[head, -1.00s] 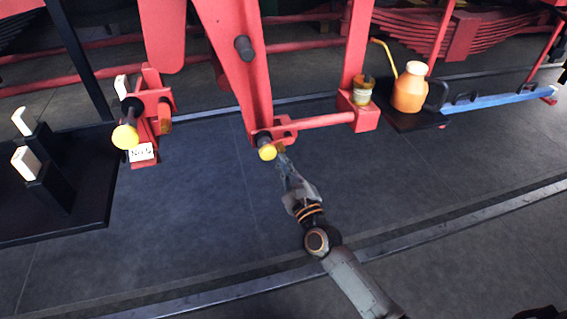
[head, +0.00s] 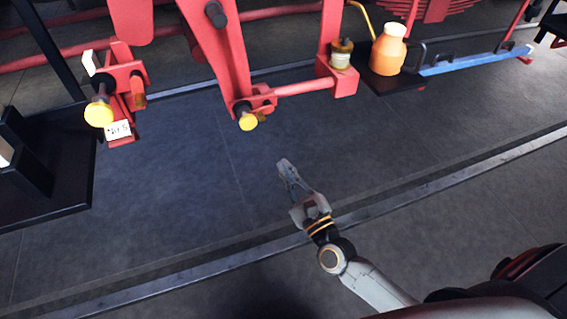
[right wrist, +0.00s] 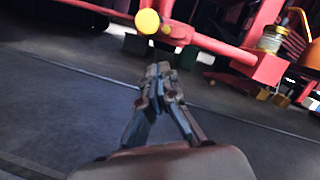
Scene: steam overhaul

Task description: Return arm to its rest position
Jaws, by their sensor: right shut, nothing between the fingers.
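My right gripper (head: 285,170) is shut and empty in the head view, held over the dark floor on the near side of the red linkage. Its fingertips are apart from the yellow-ended pin (head: 248,121) at the foot of the red lever (head: 215,50). In the right wrist view the closed fingers (right wrist: 158,78) point toward the red rod, and the yellow pin end (right wrist: 147,21) shows above them with a gap. My left gripper is not in view.
A second yellow-ended pin (head: 99,112) sits by a "No 5" tag (head: 118,129) at left. A metal rail (head: 400,199) crosses the floor. The floor around the gripper is clear.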

